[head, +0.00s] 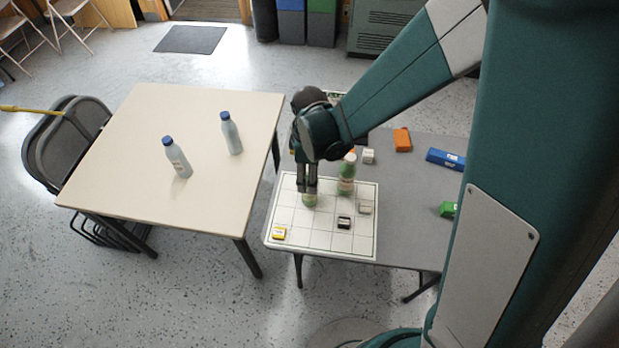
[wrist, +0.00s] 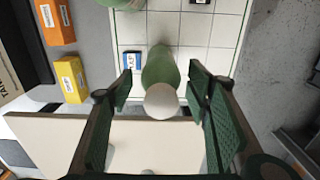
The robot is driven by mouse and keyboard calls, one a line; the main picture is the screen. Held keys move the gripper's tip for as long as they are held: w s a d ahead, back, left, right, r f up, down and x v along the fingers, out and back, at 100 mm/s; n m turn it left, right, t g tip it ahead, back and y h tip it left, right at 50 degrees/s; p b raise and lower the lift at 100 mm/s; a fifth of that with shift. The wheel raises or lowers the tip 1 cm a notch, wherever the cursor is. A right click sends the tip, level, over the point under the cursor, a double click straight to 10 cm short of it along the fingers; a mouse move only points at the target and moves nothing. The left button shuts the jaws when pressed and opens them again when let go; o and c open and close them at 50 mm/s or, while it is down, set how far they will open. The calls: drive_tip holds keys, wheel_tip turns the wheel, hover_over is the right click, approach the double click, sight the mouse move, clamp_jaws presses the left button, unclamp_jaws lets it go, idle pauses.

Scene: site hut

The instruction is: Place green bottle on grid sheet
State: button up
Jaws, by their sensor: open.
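A green bottle (head: 310,201) with a white cap stands on the white grid sheet (head: 320,241), near its far left part. In the wrist view the green bottle (wrist: 160,66) is between my fingers, with a visible gap on each side. My gripper (head: 307,190) points down over this bottle and is open; the fingers also show in the wrist view (wrist: 160,86). My gripper hides the bottle's upper part in the head view. A second green bottle (head: 347,180) with a pale cap stands upright just right of it, at the sheet's far edge.
Small yellow (head: 279,233), black (head: 344,222) and pale (head: 365,208) blocks sit on the sheet. Orange (head: 403,139), blue (head: 445,158) and green (head: 448,209) boxes lie on the grey table. Two blue-capped bottles (head: 177,158) (head: 231,134) stand on the beige table.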

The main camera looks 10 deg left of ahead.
drive_tip(key=shift+r+p, duration=0.5)
drive_tip(key=shift+r, duration=4.35)
drive_tip(key=shift+d+r, duration=0.3)
drive_tip(key=shift+d, duration=0.05)
drive_tip(key=s+d+r+m+t, duration=0.2)
drive_tip(key=d+r+m, duration=0.4)
drive_tip(key=d, duration=0.4)
drive_tip(key=s+d+r+m+t, duration=0.2)
drive_tip(key=s+d+r+m, duration=0.3)
drive_tip(key=d, duration=0.5)
drive_tip(key=s+d+r+m+t, duration=0.3)
drive_tip(key=d+r+m, duration=0.4)
drive_tip(key=d, duration=0.3)
drive_tip(key=shift+s+d, duration=0.15)
drive_tip(key=shift+s, duration=0.4)
